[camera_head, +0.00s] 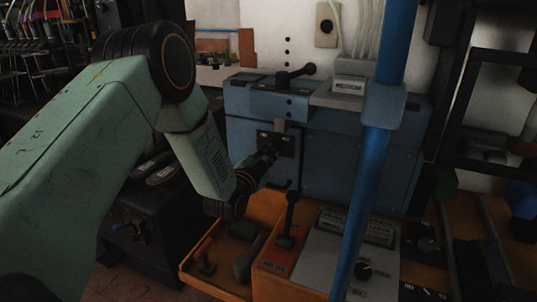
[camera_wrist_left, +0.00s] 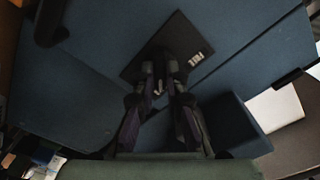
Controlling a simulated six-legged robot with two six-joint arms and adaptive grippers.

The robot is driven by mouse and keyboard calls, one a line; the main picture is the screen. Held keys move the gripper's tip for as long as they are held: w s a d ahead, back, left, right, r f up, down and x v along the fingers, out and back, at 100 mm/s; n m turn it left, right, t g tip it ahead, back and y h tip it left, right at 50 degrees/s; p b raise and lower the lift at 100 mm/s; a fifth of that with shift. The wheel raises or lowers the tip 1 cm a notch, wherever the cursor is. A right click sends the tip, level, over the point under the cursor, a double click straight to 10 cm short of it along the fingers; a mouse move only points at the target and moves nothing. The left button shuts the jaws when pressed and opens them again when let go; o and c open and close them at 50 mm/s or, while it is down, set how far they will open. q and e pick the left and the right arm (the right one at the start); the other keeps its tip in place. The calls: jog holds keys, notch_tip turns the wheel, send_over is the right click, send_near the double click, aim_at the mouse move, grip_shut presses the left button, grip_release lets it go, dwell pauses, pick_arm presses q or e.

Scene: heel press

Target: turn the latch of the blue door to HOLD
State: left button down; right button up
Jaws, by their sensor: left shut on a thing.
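The blue door (camera_head: 250,135) is the front of a blue cabinet in the middle of the head view. A black latch plate (camera_head: 284,143) with small pale marks sits near its top. My left gripper (camera_head: 265,156) reaches the plate from the lower left and hides part of it. In the left wrist view the blue door (camera_wrist_left: 95,75) fills most of the picture. The dark latch plate (camera_wrist_left: 165,42) shows a white label at its right. My left gripper (camera_wrist_left: 163,82) is shut on the latch, which its fingers largely hide; the latch's exact angle cannot be told. My right gripper is not in view.
A blue pole (camera_head: 371,170) crosses the foreground right of the door. An orange tray (camera_head: 193,268) with small tools lies below, beside an orange box with a black lever (camera_head: 289,215) and a grey control panel (camera_head: 325,255). A black handle (camera_head: 295,74) tops the cabinet.

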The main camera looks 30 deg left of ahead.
pick_arm(q)
jog(key=c, duration=1.4)
grip_release()
jog(key=shift+f, duration=0.1)
jog(key=shift+s, duration=0.1)
jog(key=s, duration=1.1)
jog(key=shift+s+d, duration=0.3)
jog(key=shift+s, duration=0.1)
